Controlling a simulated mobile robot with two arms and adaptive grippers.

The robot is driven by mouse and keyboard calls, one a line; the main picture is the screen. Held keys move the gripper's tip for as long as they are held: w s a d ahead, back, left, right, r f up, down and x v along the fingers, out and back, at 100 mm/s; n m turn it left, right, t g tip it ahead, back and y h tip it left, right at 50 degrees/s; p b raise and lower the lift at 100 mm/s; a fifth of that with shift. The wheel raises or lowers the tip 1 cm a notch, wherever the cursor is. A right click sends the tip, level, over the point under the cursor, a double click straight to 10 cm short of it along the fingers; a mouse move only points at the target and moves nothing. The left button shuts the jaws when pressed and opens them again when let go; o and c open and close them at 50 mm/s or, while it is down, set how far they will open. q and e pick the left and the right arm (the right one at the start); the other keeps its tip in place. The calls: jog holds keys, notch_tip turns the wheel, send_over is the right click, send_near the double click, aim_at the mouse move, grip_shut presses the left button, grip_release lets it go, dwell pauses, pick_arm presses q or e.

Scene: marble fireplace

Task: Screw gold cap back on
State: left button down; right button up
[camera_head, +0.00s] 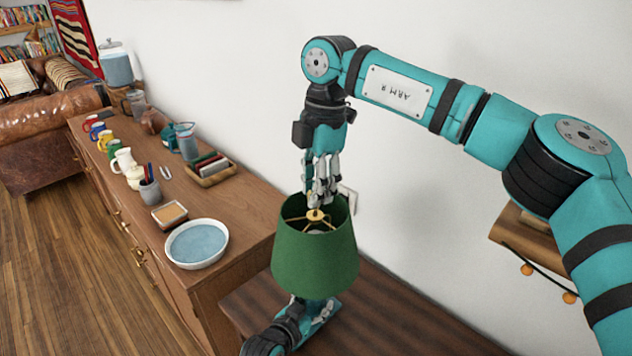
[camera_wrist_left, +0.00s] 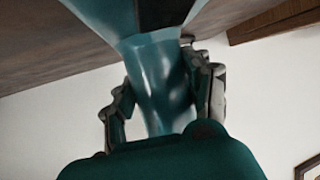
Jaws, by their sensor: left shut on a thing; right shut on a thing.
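A table lamp with a green shade (camera_head: 315,252) stands upright on the lower dark wood surface. The gold cap (camera_head: 316,214) is at the top centre of the shade, above the gold frame arms. My right gripper (camera_head: 318,197) points down from above, its fingers shut on the cap just inside the shade's top opening. The exact finger contact is too small to tell. My left gripper (camera_wrist_left: 163,100) is shut around the lamp's glossy teal body (camera_wrist_left: 160,75).
A long wooden sideboard (camera_head: 255,225) on the left bears a white-rimmed plate (camera_head: 225,251), a small tray (camera_head: 170,225), mugs and jugs. A small wall shelf (camera_head: 525,240) with orange knobs is at right. The white wall is close behind the lamp.

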jog(key=shift+f, duration=0.5)
jog(key=shift+f, duration=0.6)
dwell(0.3)
jog(key=m, duration=0.5)
jog(key=shift+t, duration=0.3)
jog(key=m, duration=0.5)
jog(key=shift+t, duration=0.3)
jog(key=o, duration=0.9)
jog(key=shift+o, duration=0.2)
